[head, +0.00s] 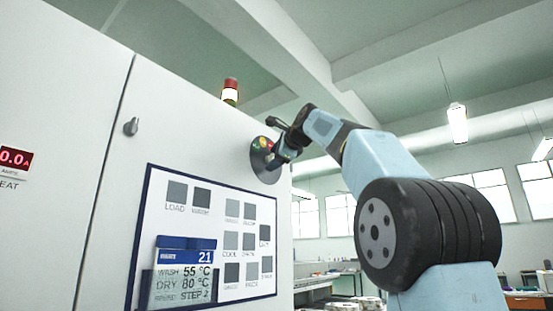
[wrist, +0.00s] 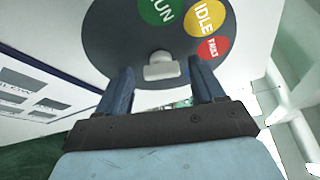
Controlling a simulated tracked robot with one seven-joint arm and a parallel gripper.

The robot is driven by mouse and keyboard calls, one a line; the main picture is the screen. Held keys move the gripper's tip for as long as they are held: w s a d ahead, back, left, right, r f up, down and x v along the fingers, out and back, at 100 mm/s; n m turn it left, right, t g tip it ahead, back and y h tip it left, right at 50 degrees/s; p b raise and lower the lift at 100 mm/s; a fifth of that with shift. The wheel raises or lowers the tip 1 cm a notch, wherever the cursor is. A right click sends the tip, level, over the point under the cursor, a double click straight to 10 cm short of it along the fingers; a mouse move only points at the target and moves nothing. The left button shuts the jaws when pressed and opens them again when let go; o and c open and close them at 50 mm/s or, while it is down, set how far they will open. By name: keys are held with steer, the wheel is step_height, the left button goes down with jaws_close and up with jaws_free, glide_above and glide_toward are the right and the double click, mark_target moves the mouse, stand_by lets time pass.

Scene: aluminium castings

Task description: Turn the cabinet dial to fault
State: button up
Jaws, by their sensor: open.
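The cabinet dial is a dark round plate (head: 258,166) at the right edge of the cabinet front. In the wrist view the plate (wrist: 110,35) carries a green RUN label (wrist: 160,10), a yellow IDLE label (wrist: 205,17) and a red FAULT label (wrist: 213,48). A pale grey knob (wrist: 161,67) stands out from the plate below the labels. My gripper (wrist: 162,80) is open, one finger on each side of the knob, with gaps visible on both sides. Contact is not visible. In the head view my gripper (head: 281,158) partly hides the dial.
The white cabinet (head: 60,80) has a panel of grey keys and a display (head: 187,272) reading STEP 2. A red and white beacon (head: 230,91) stands on top. Open room lies right of the cabinet.

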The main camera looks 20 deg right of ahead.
steer(key=shift+s, duration=0.1)
steer(key=v, duration=1.3)
steer(key=shift+s, duration=0.25)
steer(key=shift+d+f, duration=0.1)
steer(key=s+a+f+n+g+h, duration=0.1)
steer(key=s+f+n, duration=0.3)
steer(key=f, duration=1.1)
steer(key=s+a+f+n+g+h, duration=0.1)
steer(key=s+f+n+g, duration=0.3)
steer(key=f, duration=1.2)
steer(key=s+f+n+g+h, duration=0.1)
steer(key=s+f+n+g, duration=0.2)
steer(key=f, duration=1.3)
steer(key=s+n, duration=0.3)
steer(key=s, duration=0.1)
steer(key=shift+a, duration=0.4)
steer(key=s+f+n, duration=0.1)
steer(key=s+f, duration=0.1)
steer(key=f, duration=0.2)
steer(key=s+f+n+g, duration=0.1)
steer(key=s+f+n, duration=0.1)
steer(key=f, duration=0.3)
steer(key=s+f+n+g+h, duration=0.1)
steer(key=s+f, duration=0.3)
steer(key=f, duration=0.1)
steer(key=shift+d+f+n, duration=0.15)
steer(key=shift+d+n, duration=0.05)
steer(key=shift+n, duration=0.2)
